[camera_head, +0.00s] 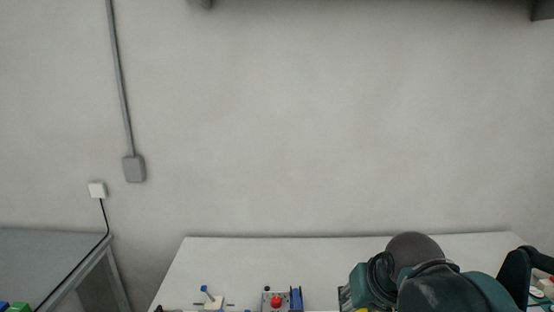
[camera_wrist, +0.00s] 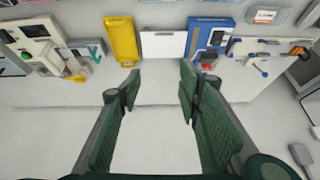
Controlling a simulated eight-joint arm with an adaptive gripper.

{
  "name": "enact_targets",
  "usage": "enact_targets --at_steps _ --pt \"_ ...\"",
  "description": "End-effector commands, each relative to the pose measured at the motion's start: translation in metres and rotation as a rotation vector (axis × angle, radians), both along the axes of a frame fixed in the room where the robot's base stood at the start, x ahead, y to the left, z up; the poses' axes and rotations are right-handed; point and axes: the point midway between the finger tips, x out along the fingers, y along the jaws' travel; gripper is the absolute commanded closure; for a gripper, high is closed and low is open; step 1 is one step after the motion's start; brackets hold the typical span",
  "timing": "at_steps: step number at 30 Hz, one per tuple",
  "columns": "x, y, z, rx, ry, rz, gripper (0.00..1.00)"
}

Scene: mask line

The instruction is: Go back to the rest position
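My gripper (camera_wrist: 158,90) shows in the wrist view with its two green, ribbed fingers spread apart. Nothing is between them; bare white surface shows through the gap. The fingertips are apart from the devices at the top of that view. In the head view my arm, teal and dark, is at the lower right over the white table (camera_head: 330,255); the gripper itself cannot be made out there.
In the wrist view, a yellow case (camera_wrist: 121,40), a blue device with a red part (camera_wrist: 208,42) and a white machine (camera_wrist: 42,42) line the far side. The head view shows a red-button box (camera_head: 276,301), a blue-tipped lever (camera_head: 207,293) and a grey side table (camera_head: 45,255).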

Motion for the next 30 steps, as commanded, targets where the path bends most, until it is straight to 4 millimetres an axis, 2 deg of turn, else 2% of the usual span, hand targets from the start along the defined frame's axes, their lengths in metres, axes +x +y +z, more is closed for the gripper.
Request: enact_targets --at_steps 3,13,19,30 --pt "-0.016 -0.008 -0.004 -0.007 -0.028 0.003 0.65" --pt "-0.048 -0.023 -0.014 -0.031 -0.101 0.014 0.65" --pt "-0.057 -0.028 -0.018 -0.038 -0.123 0.016 0.65" --pt "-0.058 -0.028 -0.019 -0.041 -0.128 0.018 0.65"
